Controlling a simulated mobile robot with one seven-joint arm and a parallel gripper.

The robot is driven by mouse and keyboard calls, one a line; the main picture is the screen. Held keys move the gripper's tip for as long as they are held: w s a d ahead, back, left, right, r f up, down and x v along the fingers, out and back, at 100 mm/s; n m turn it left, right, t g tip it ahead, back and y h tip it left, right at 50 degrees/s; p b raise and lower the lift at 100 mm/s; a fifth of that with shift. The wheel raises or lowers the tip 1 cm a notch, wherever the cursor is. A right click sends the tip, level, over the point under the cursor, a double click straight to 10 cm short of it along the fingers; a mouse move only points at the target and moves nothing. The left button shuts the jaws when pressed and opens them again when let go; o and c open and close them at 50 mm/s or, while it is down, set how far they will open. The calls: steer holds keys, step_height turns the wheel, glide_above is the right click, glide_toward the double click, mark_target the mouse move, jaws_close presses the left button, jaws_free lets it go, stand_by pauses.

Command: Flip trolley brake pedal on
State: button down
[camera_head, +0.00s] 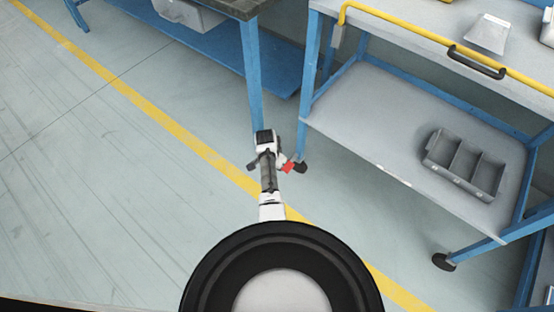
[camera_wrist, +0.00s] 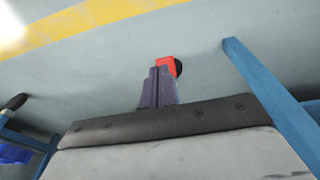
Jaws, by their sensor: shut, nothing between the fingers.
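The trolley's red brake pedal (camera_head: 288,167) is low at the near-left caster (camera_head: 301,168), close to the floor. In the head view it shows just to the right of the end of my arm. In the wrist view the red pedal (camera_wrist: 166,62) lies just beyond the fingertips of my gripper (camera_wrist: 157,73), with the dark caster (camera_wrist: 179,68) to its right. My gripper is shut and empty. The fingertips partly cover the pedal, and I cannot tell whether they touch it. The pedal's tilt is too small to read.
The trolley's lower shelf (camera_head: 360,125) holds a grey divided bin (camera_head: 463,165). Its blue leg (camera_wrist: 268,98) stands at right in the wrist view. A yellow handle rail (camera_head: 410,37) runs above. A blue workbench (camera_head: 252,75) stands behind. The floor at left is clear.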

steer(key=shift+s+a+r+p, duration=0.15)
steer(key=shift+s+r+p, duration=0.15)
steer(key=shift+r, duration=0.1)
steer(key=shift+w, duration=0.1)
stand_by(0.3)
